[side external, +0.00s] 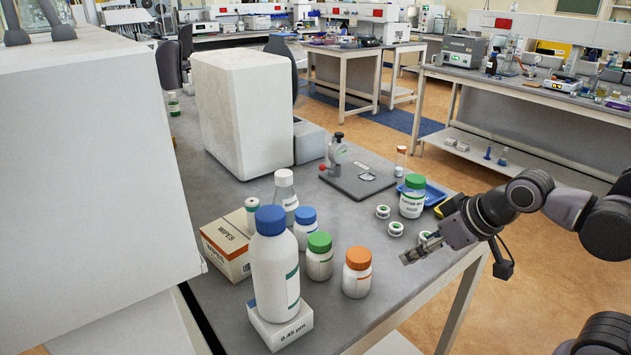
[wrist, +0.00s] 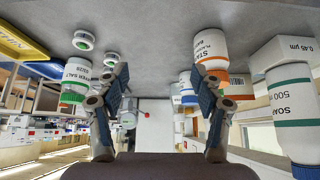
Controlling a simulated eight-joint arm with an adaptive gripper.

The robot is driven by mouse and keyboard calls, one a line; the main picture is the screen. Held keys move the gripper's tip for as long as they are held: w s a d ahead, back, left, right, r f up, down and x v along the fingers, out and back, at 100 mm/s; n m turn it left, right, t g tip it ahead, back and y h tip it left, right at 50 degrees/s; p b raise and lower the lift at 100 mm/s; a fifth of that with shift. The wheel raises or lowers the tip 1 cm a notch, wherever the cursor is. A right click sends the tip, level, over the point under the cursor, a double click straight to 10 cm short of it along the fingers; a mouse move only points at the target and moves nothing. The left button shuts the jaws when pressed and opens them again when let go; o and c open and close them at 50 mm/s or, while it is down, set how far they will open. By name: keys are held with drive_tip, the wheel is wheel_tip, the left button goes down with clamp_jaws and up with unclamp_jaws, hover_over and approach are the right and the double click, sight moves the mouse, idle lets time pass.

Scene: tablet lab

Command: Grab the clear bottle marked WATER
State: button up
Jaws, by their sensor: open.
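A clear bottle with a white cap (side external: 285,197) stands in the side view, behind the large white blue-capped bottle (side external: 273,270) and beside the wipes box. Its label is partly hidden and I cannot read it there. I cannot pick it out surely in the wrist view. My gripper (side external: 422,248) is over the right edge of the bench, low and apart from the bottles. In the upside-down wrist view my gripper (wrist: 154,80) has its two fingers spread with nothing between them.
Between gripper and clear bottle stand an orange-capped jar (side external: 357,275), a green-capped jar (side external: 319,258) and a small blue-capped bottle (side external: 306,230). The wipes box (side external: 224,250) is left.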

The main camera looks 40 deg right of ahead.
wheel_tip(320, 180, up, 6)
drive_tip(key=w+a+n+t+y, duration=0.15)
drive_tip(key=w+a+y, duration=0.3)
drive_tip(key=w, duration=0.45)
drive_tip(key=n+t+y, duration=0.5)
drive_tip(key=t, duration=0.2)
approach(283, 172)
wheel_tip(283, 172, up, 4)
drive_tip(key=s, duration=0.1)
drive_tip(key=shift+m+h, duration=0.25)
drive_tip(key=w+a+f, duration=0.1)
drive_tip(key=w+f, duration=0.1)
drive_tip(key=f, duration=0.1)
drive_tip(key=w+a+f, duration=0.1)
drive_tip(key=w+f, duration=0.1)
drive_tip(key=shift+w+a, duration=0.15)
drive_tip(key=shift+a, duration=0.15)
drive_tip(key=shift+r+x, duration=0.15)
drive_tip(key=shift+x, duration=1.3)
drive_tip(key=shift+r+x, duration=0.15)
drive_tip(key=shift+x, duration=1.3)
drive_tip(key=shift+d, duration=0.1)
